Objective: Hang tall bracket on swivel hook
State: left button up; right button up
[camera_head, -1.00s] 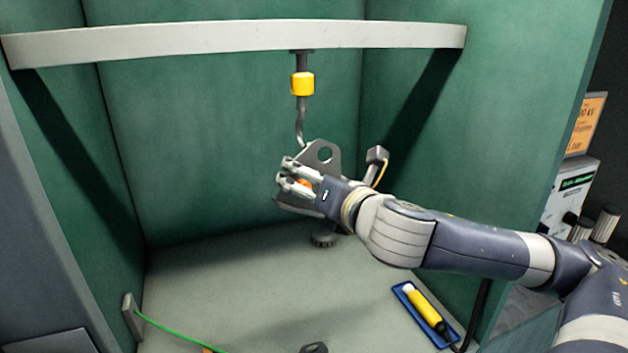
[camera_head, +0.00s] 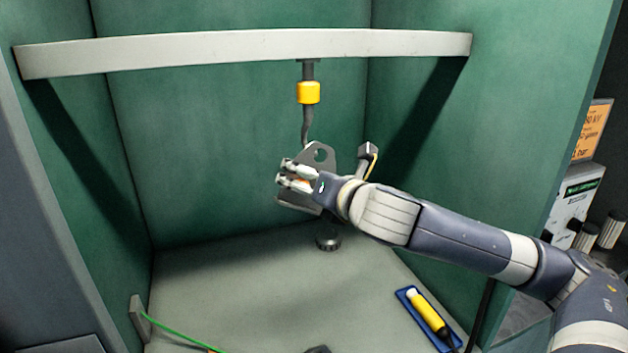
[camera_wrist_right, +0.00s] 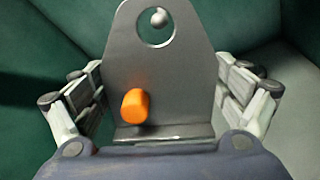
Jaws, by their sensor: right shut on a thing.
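The tall bracket (camera_head: 319,153) is a grey metal plate with a round hole near its top. My right gripper (camera_head: 290,174) is shut on the tall bracket and holds it upright above the floor. The swivel hook (camera_head: 305,126) hangs from the beam, with a yellow collar (camera_head: 308,92). Its lower end reaches the bracket's upper left edge in the head view and is hidden there. In the right wrist view the bracket (camera_wrist_right: 158,70) stands between the fingers, with an orange peg (camera_wrist_right: 134,106) on its face. A grey rounded tip (camera_wrist_right: 159,17) shows in the hole; I cannot tell whether it passes through. My left gripper is not in view.
A pale beam (camera_head: 230,48) crosses the green-walled bay. A dark round knob (camera_head: 328,242) lies on the floor below the bracket. A blue tray (camera_head: 404,296) with a yellow-handled tool is at front right; a green cord (camera_head: 178,333) is at front left. The middle floor is mostly clear.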

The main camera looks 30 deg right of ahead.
jog(key=w+d+f+t+h+b, duration=0.1)
jog(key=w+b, duration=0.3)
jog(key=w, duration=0.3)
jog(key=shift+d+f+m, duration=0.3)
jog(key=shift+d+f, duration=0.05)
jog(key=shift+f, duration=0.05)
dwell(0.7)
jog(key=shift+f, duration=0.45)
dwell(0.6)
dwell(0.4)
jog(key=o, duration=1.5)
jog(key=shift+o, duration=0.2)
jog(key=shift+s, duration=0.1)
